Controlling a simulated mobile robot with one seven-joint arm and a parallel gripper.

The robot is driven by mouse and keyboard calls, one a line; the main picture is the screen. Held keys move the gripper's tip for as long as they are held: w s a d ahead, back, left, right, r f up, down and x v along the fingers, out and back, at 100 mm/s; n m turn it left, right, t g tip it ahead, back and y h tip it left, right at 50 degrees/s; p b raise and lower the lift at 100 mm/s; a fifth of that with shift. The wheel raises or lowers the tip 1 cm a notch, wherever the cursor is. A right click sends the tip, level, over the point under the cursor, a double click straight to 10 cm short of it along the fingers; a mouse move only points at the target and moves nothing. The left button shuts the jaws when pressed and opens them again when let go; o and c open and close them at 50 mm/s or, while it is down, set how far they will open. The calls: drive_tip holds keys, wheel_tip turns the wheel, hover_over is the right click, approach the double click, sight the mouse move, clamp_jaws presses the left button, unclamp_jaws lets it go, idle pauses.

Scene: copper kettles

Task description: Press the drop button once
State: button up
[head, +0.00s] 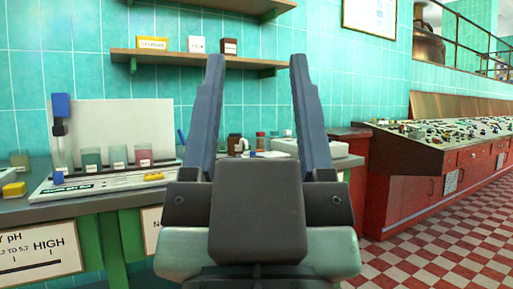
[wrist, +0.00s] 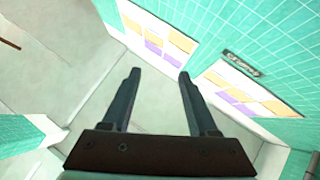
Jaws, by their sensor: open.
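My gripper (head: 256,62) is open and empty, its two dark fingers pointing up in the middle of the head view. In the wrist view my gripper (wrist: 158,74) has clear space between its fingers. A white apparatus (head: 115,180) stands on the bench at left, with a blue-topped dropper (head: 60,108) above its left end. A small blue part (head: 58,178) sits low on its front left, and a small yellow piece (head: 153,177) lies at its right. I cannot tell which part is the drop button. My gripper is right of the apparatus, apart from it.
Glasses with green and pink liquid (head: 91,161) stand along the apparatus. A shelf (head: 190,57) with small boxes is on the tiled wall. Bottles stand behind my gripper. A red control console (head: 400,185) is at right, above open checkered floor (head: 440,245).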

drive_tip(key=shift+w+f, duration=0.2)
drive_tip(key=shift+w, duration=0.25)
clamp_jaws()
drive_tip(key=shift+s, duration=0.1)
idle(1.4)
